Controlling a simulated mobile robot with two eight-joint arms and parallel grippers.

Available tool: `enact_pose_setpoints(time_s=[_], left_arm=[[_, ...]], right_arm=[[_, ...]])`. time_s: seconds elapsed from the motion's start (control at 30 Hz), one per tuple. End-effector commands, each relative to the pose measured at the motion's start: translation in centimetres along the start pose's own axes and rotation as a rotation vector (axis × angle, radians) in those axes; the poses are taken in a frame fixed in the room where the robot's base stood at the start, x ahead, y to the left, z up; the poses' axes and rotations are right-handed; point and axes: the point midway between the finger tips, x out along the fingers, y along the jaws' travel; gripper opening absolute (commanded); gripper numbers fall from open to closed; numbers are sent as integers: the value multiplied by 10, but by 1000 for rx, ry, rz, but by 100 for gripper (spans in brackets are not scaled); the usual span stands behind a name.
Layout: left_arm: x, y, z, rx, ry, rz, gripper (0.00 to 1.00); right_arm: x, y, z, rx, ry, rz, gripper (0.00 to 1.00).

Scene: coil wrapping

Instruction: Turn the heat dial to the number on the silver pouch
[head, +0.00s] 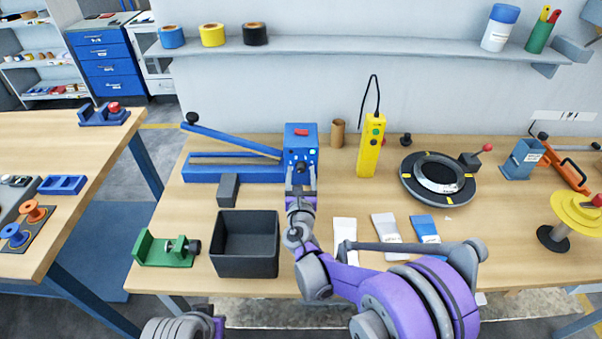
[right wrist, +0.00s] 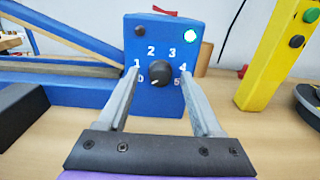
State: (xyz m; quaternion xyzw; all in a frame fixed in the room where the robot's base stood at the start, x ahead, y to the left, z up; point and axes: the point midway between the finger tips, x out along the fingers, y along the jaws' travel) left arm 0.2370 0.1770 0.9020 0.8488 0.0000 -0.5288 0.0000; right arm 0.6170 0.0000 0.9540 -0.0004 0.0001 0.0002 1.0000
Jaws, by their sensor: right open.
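The blue sealer box (head: 301,137) stands at the back of the bench. In the right wrist view its front carries a black heat dial (right wrist: 159,74) with numbers 0 to 5 around it. A white mark on the dial points to the lower left, near 0. My right gripper (right wrist: 160,80) is open, its two fingers on either side of the dial; I cannot tell whether they touch it. The silver pouch (head: 386,228) lies on the bench between a white pouch (head: 345,232) and a blue pouch (head: 425,229); its print is too small to read.
The sealer's long blue arm (head: 232,141) extends left. A yellow pendant (head: 371,146) and a cardboard tube (head: 338,133) stand to the right. A black bin (head: 246,243) sits at the front, left of my right arm.

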Motion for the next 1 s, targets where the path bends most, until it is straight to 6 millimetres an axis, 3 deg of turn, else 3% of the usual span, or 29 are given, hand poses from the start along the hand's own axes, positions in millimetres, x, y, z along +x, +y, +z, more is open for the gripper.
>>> enact_pose_setpoints(time_s=[0.17,0.53,1.0], left_arm=[[0,0,0,0,0,0,0],[0,0,0,0,0,0,0],[-1,0,-1,0,0,0,0]], right_arm=[[0,0,0,0,0,0,67],[0,0,0,1,0,0,2],[0,0,0,69,0,0,0]])
